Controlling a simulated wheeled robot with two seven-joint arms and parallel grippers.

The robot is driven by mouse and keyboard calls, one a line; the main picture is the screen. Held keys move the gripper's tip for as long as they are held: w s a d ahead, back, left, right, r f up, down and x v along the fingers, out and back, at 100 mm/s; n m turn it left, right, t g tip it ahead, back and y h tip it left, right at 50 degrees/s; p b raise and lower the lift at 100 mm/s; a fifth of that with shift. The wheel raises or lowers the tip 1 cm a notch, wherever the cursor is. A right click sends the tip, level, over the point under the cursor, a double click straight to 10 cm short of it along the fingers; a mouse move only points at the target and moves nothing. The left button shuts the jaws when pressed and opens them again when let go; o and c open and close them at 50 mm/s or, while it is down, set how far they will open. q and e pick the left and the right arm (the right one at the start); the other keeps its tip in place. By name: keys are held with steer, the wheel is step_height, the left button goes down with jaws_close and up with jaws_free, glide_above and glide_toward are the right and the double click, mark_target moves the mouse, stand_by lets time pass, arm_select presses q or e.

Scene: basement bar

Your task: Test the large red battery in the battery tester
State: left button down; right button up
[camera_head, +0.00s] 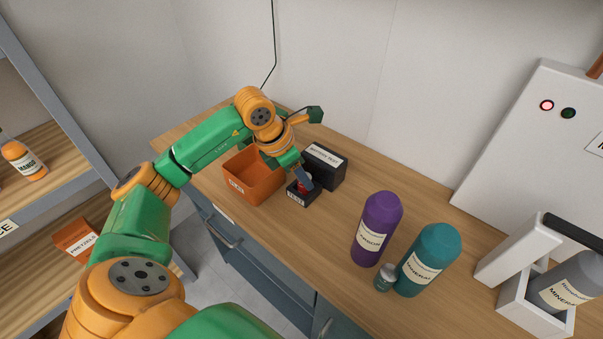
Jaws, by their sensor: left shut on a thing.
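The battery tester (327,166) is a black box with a white "BATTERY TEST" label, standing on the wooden counter near the wall. A small dark open tray (296,197) with a white label sits at its front left. My left gripper (305,184) points down over this tray and is shut on the large red battery (301,188). Only a small red part of the battery shows between the fingers, in or just above the tray. I cannot tell whether it touches the tray's bottom. My right gripper is not in view.
An orange bin (252,188) stands just left of the tray. To the right are a purple bottle (376,230), a teal bottle (427,260) and a small grey can (385,277). A white panel (530,150) with red and green lights stands at right. The counter between is clear.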

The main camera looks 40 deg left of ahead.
arm_select(q)
steer(key=shift+c, duration=2)
jaws_free()
steer(key=b+v, duration=0.1)
steer(key=v, duration=0.6)
